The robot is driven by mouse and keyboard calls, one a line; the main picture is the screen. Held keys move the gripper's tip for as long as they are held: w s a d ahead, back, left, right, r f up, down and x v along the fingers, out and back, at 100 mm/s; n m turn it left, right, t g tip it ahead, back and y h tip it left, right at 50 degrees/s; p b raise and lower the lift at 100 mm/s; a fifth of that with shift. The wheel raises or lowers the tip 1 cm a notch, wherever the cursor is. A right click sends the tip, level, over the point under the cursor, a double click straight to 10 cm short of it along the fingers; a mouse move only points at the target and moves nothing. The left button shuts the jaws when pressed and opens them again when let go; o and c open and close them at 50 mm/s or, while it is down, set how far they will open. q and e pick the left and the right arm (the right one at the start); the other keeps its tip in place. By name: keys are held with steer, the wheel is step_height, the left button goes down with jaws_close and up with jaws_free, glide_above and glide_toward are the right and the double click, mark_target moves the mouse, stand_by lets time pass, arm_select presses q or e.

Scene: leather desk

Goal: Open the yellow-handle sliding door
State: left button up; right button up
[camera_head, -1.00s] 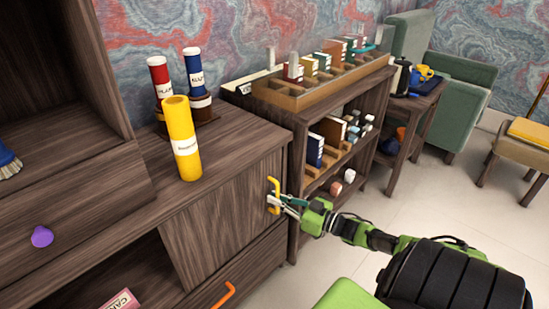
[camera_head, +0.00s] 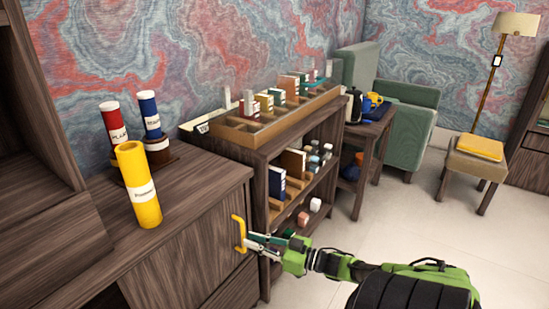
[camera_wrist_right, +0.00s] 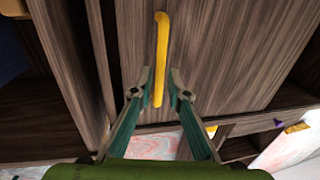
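The yellow handle (camera_head: 239,233) is a vertical bar on the wooden sliding door (camera_head: 190,255), near the door's right edge. In the right wrist view the handle (camera_wrist_right: 161,60) stands upright on the striped wood panel (camera_wrist_right: 215,50). My right gripper (camera_head: 252,239) is at the handle, just to its right in the head view. In the wrist view its two fingers (camera_wrist_right: 160,82) are apart, with the handle's lower part showing between them and a gap on each side. Whether the fingertips reach around the bar in depth is unclear. My left gripper is not in view.
A yellow cylinder (camera_head: 138,187) stands on the cabinet top, with red (camera_head: 112,125) and blue (camera_head: 149,115) ones behind. A shelf unit (camera_head: 262,160) with a divided tray stands right of the cabinet, close to my right forearm.

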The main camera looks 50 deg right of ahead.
steer(key=v, duration=0.8)
steer(key=shift+f, duration=0.1)
stand_by(0.3)
